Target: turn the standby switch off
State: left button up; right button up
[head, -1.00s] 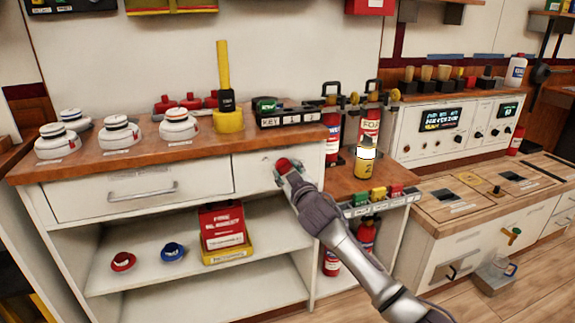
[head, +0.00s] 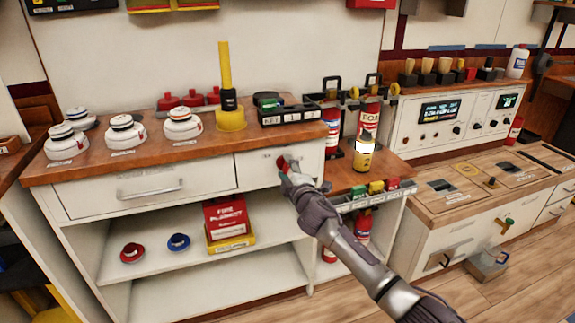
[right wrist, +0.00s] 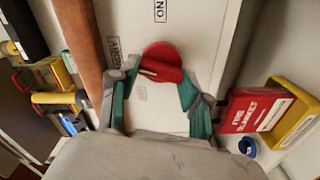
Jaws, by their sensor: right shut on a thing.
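The standby switch is a red round knob (head: 283,161) on the white front panel at the right end of the cabinet's drawer row. My left gripper is not in view.
White detectors (head: 126,131) and a yellow post (head: 229,90) stand on the wooden top (head: 100,160). A red box (head: 226,215) is on the shelf below. Fire extinguishers (head: 368,120) and a yellow can (head: 364,158) are to the right. Floor is free at lower right.

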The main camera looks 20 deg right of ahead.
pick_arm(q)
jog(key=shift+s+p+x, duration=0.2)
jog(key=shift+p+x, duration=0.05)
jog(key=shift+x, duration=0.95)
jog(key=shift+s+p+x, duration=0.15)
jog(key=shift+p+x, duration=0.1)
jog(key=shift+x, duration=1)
pick_arm(e)
jog(key=shift+f+n, duration=0.15)
jog(key=shift+n, duration=1.75)
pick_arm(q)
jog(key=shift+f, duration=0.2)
pick_arm(e)
jog(key=o, duration=1.2)
jog(key=shift+c, duration=0.2)
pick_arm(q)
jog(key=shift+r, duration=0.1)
pick_arm(e)
jog(key=s, duration=1.2)
jog(key=shift+d, duration=0.15)
